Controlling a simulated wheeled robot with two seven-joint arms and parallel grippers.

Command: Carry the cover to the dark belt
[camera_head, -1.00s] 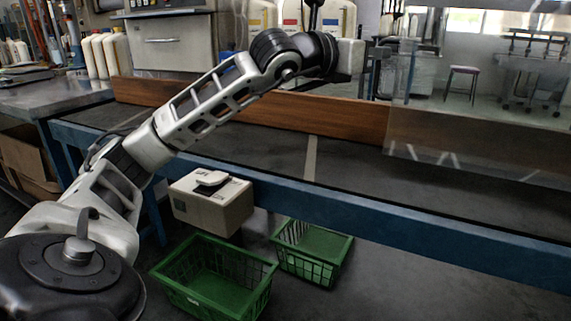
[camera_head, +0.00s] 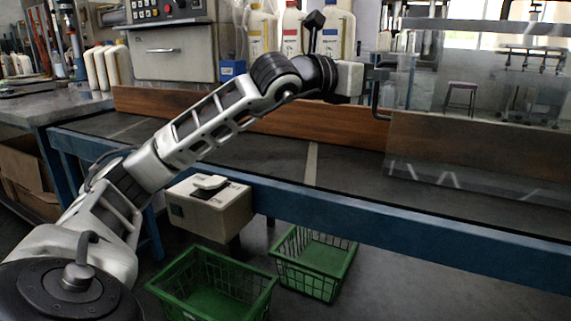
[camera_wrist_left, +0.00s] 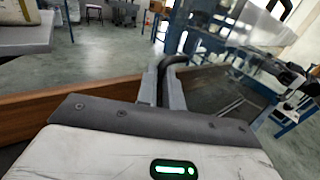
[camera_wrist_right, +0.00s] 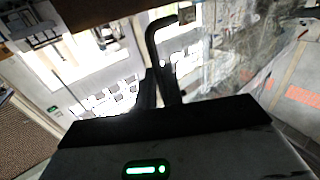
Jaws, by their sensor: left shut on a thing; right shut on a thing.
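The clear cover (camera_head: 480,85) stands at the right of the head view, and the scene shows through it. My left gripper (camera_head: 372,76) is at the cover's left side, shut on its dark bent handle (camera_head: 378,98). The left wrist view also shows this handle (camera_wrist_left: 180,60) between the fingers (camera_wrist_left: 171,82). My right gripper is outside the head view. In the right wrist view its fingers (camera_wrist_right: 164,88) are shut on another dark bent handle (camera_wrist_right: 152,42). The dark belt (camera_head: 350,168) runs behind the blue rail. I cannot tell whether the cover touches it.
A blue rail (camera_head: 330,204) edges the belt in front, and a brown board (camera_head: 330,122) runs behind it. A beige box (camera_head: 225,212) is at the rail. Green baskets (camera_head: 215,295) stand on the floor below. White bottles (camera_head: 262,30) stand behind the board.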

